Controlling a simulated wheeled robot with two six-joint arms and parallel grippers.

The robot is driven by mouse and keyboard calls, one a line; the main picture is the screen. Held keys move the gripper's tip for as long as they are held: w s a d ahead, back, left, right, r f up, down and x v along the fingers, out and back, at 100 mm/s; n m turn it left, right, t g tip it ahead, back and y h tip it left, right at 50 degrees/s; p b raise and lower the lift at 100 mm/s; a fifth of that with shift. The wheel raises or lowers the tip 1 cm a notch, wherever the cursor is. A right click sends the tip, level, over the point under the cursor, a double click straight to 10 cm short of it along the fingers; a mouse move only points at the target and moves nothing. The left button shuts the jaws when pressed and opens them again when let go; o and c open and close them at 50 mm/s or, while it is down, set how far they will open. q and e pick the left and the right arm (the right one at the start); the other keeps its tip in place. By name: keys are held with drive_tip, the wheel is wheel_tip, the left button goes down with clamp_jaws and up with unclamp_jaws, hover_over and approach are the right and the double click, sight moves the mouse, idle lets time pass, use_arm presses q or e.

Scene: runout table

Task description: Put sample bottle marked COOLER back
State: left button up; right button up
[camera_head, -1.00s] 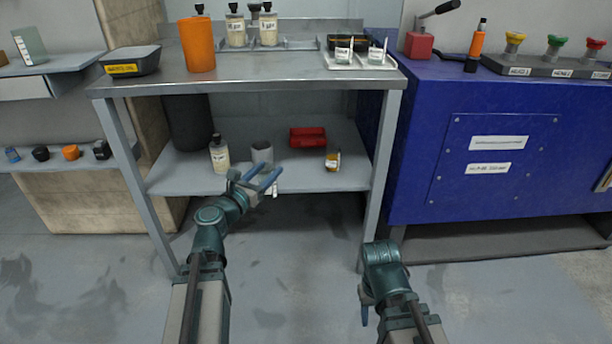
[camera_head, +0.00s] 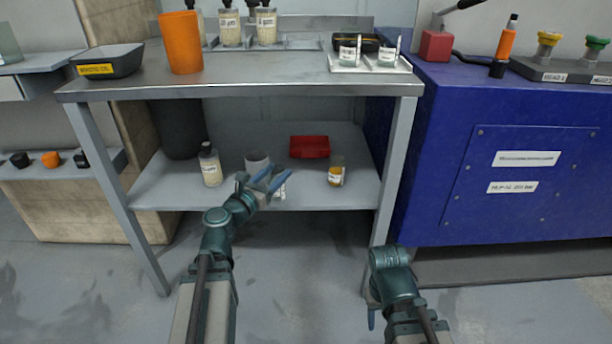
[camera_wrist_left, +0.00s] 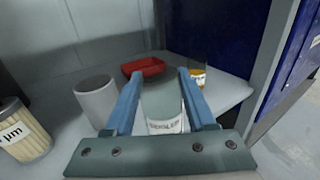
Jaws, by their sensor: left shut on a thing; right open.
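My left gripper (camera_head: 272,182) is shut on a clear, pale sample bottle (camera_wrist_left: 162,102). Its white label in the left wrist view seems to read COOLER, though the print is blurred. In the head view only a white bit of the bottle (camera_head: 281,191) shows at the blue fingers, by the front edge of the lower shelf (camera_head: 160,192). My right gripper (camera_head: 371,318) hangs low in front of the table's right leg, open and empty, its fingers partly hidden by the wrist.
The lower shelf holds a labelled bottle (camera_head: 210,166), grey cup (camera_head: 257,162), red tray (camera_head: 309,147) and amber jar (camera_head: 336,172). The metal tabletop (camera_head: 250,72) has an orange cup (camera_head: 181,44), black tray (camera_head: 108,62), labelled bottles (camera_head: 230,28) and white tray (camera_head: 369,66). A blue cabinet (camera_head: 450,130) stands right.

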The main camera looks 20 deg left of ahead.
use_arm(q)
drive_tip(key=w+d+f+b, duration=0.1)
drive_tip(key=w, duration=0.4)
drive_tip(key=w+d+f+b, duration=0.1)
drive_tip(key=w+f+b, duration=0.1)
drive_tip(key=w, duration=0.2)
drive_tip(key=w+d+f+b, duration=0.2)
drive_tip(key=w, duration=0.3)
drive_tip(key=shift+w+d+f, duration=0.1)
drive_tip(key=shift+w+f, duration=0.05)
drive_tip(key=shift+w, duration=0.15)
drive_tip(key=o, duration=1.3)
drive_tip(key=shift+o, duration=0.2)
